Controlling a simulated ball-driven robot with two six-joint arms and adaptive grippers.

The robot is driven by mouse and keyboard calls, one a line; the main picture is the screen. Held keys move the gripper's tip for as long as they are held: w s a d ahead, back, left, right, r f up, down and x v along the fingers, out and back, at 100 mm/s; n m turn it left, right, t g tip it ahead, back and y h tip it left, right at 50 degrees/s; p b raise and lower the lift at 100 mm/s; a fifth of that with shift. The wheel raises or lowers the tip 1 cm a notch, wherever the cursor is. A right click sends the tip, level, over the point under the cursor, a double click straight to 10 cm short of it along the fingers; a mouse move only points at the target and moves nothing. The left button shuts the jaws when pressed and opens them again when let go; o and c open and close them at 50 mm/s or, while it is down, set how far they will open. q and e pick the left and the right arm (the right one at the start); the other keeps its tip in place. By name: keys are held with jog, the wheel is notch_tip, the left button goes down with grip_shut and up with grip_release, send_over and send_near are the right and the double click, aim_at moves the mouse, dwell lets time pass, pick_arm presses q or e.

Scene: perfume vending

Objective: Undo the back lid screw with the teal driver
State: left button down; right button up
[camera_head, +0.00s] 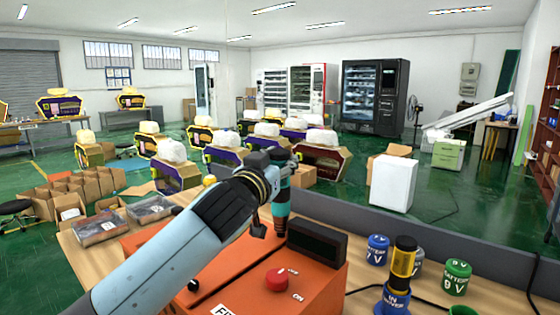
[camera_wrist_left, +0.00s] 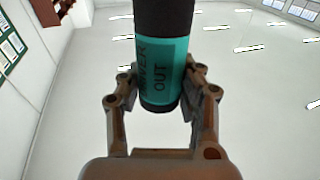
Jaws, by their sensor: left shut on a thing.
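The teal driver (camera_head: 281,200) stands about upright over the back part of the orange machine (camera_head: 318,292), left of its black box. My left gripper (camera_head: 277,166) is shut on the driver near its upper part. In the left wrist view the driver (camera_wrist_left: 163,60), with its dark end and the word OUT, sits between both fingers of the gripper (camera_wrist_left: 162,88). I cannot make out the back lid screw, nor whether the driver's lower end touches anything. My right gripper is in neither view.
A black box (camera_head: 316,241) and a red knob (camera_head: 277,279) sit on the machine. At right stand a blue IN driver (camera_head: 396,298) with a yellow and black top, a blue can (camera_head: 377,249) and a green battery (camera_head: 457,277). A grey divider (camera_head: 430,244) edges the table.

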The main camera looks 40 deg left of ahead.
pick_arm(q)
jog(key=shift+r, duration=0.1)
dwell(1.1)
dwell(0.5)
jog(key=shift+f+b, duration=0.8)
jog(key=shift+b, duration=0.2)
dwell(0.4)
jog(key=shift+f, duration=0.1)
jog(key=shift+s+f, duration=0.1)
dwell(0.6)
jog(key=shift+f, duration=0.15)
dwell(1.0)
